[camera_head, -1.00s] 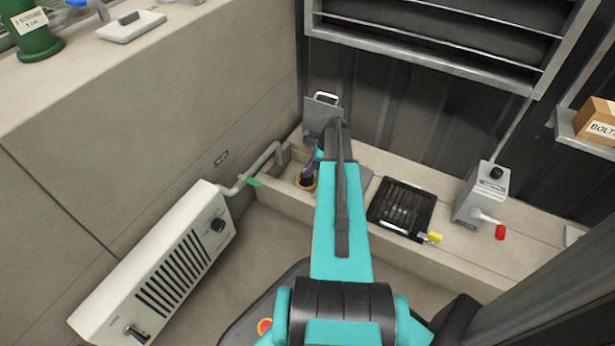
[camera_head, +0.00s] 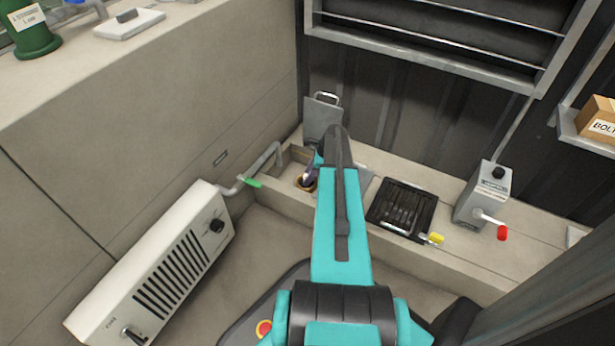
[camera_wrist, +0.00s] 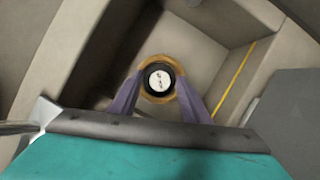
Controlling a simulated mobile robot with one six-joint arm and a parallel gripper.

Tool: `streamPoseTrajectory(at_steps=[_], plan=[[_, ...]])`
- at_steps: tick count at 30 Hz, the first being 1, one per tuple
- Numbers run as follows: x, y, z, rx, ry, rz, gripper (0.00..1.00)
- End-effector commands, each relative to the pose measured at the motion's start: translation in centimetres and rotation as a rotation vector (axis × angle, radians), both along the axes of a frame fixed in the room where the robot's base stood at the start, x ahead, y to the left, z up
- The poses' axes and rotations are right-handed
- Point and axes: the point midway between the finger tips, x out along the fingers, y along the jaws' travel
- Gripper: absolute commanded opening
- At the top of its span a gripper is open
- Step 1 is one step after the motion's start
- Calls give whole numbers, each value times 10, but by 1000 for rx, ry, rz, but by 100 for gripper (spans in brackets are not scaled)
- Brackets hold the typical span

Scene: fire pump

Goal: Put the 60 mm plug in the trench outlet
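The plug (camera_wrist: 159,79) shows in the wrist view as a round white top with dark marks and a black rim; its marking is too small to read. It sits inside the brass-coloured ring of the trench outlet (camera_wrist: 161,57), on the trench floor. My gripper (camera_wrist: 159,82) has its two purple fingers on either side of the plug, with part of the ring showing between fingers and black rim. It looks open. In the head view my gripper (camera_head: 311,176) is down in the trench, and my arm hides part of the outlet (camera_head: 301,186).
The trench walls (camera_wrist: 230,85) stand close around my gripper. A grey plate with a handle (camera_head: 323,113) stands upright behind the trench. A pipe with a green handle (camera_head: 252,183) enters at left. A black grate (camera_head: 402,206) and a grey lever box (camera_head: 484,196) are to the right.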

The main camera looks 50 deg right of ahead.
Motion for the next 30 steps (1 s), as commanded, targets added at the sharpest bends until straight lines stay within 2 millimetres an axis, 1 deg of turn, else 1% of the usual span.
streamPoseTrajectory(at_steps=[8,11,17,30], plan=[[0,0,2,-1,-1,0,43],[-2,-2,9,-1,-1,-2,43],[-9,-7,31,-1,-1,-2,43],[-30,-22,94,-2,0,-2,43]])
